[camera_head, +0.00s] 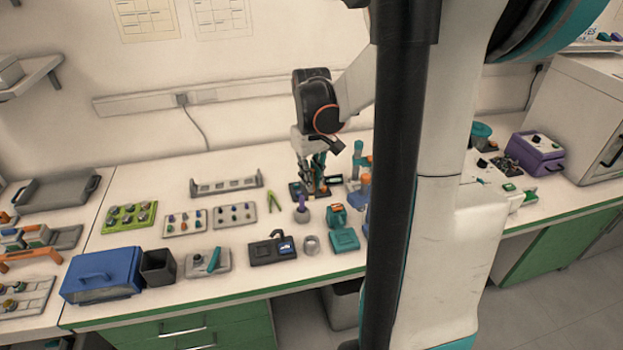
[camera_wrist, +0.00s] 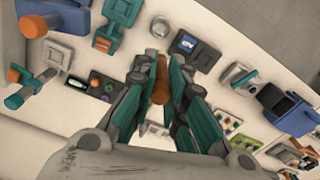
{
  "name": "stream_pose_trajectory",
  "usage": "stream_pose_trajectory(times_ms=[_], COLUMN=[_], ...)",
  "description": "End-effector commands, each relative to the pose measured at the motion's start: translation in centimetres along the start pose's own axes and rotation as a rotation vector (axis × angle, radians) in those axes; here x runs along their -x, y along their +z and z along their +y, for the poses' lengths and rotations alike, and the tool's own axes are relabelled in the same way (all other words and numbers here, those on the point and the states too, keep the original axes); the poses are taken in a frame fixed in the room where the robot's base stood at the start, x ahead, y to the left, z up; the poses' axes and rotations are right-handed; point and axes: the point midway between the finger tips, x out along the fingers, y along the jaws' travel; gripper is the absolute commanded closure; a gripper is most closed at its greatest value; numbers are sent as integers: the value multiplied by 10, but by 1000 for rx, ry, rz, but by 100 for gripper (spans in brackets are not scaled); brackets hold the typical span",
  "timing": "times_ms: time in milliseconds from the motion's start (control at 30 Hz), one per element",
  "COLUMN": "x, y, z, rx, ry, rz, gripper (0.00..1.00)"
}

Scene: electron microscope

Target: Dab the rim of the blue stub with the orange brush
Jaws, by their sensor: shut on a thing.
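My gripper (camera_head: 313,190) points down over the back middle of the bench, above or beside a small dark board. In the wrist view its teal fingers (camera_wrist: 160,76) are closed around an orange-brown rod (camera_wrist: 161,88), which looks like the orange brush's handle. The brush's tip is hidden. I cannot pick out the blue stub for sure. Small stubs sit on a green tray (camera_head: 112,226) and two pale trays (camera_head: 170,230) (camera_head: 222,222) to the left.
A purple-grey cup (camera_head: 302,214), a dark device with a screen (camera_head: 265,252), a clear round jar (camera_head: 311,245) and a teal box (camera_head: 344,239) stand in front of my gripper. A blue bin (camera_head: 100,275) is at the front left. Green pliers (camera_head: 270,202) lie left of my gripper.

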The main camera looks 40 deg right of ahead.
Motion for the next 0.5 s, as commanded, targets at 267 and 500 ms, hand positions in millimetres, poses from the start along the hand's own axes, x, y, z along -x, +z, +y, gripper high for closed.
stream_pose_trajectory(times_ms=[267, 500], x=[17, 30], y=[0, 0], z=[0, 0], rx=[0, 0], ry=[0, 0], rz=[0, 0], gripper=[100, 100])
